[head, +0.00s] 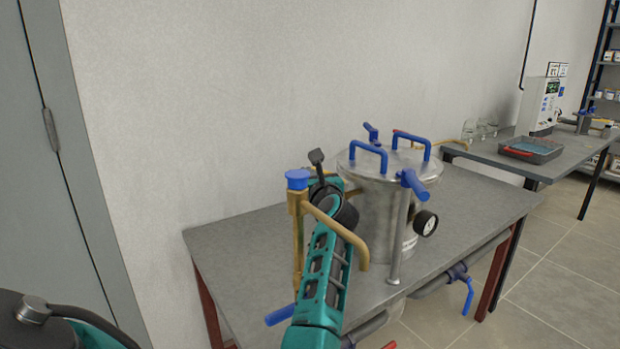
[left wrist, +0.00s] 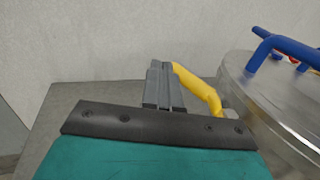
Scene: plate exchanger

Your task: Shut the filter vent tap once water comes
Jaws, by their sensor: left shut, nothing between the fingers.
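The filter is an upright steel vessel (head: 382,205) on the near table, with a round lid and blue handles. Its lid (left wrist: 285,95) fills the right of the left wrist view. A yellow, bent lever-like part (left wrist: 199,88) stands beside the lid there; it seems to be the vent tap's handle. My left gripper (head: 316,157) is beside the vessel's left side, and its arm hides much there. Its fingers (left wrist: 158,84) are shut and empty, close in front of the yellow part; contact cannot be told. No flowing water shows. My right gripper is out of view.
A brass pipe with a blue cap (head: 298,180) and a curved spout (head: 345,232) stand close around my left arm. A pressure gauge (head: 425,223) sticks out on the vessel's right. The grey table (head: 470,205) is bare at right. A wall lies behind.

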